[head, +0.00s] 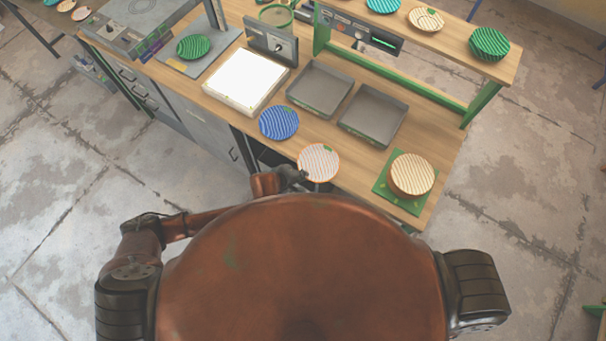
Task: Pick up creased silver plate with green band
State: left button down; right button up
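No plate that is plainly silver with a green band stands out. A pale ribbed plate (318,162) with an orange rim and a small green mark lies at the front edge of the workbench. My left gripper (296,177) is at the lower left edge of this plate, touching or very close to it. Its fingers are small, dark and partly hidden, so I cannot tell whether they are open or shut on it. A blue ribbed plate (279,123) lies just up and left of it. My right gripper is not in view.
A tan ribbed stack (411,174) stands on a green mat (382,184) at right. Two grey trays (318,108), (374,137) and a bright white panel (247,80) lie behind. A green plate (193,46) is at left. A raised shelf (455,42) carries more plates.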

pick_arm(q)
jog(key=c, duration=2.1)
grip_release()
jog(key=shift+d, duration=0.1)
jog(key=v, duration=1.2)
jog(key=shift+f, duration=0.1)
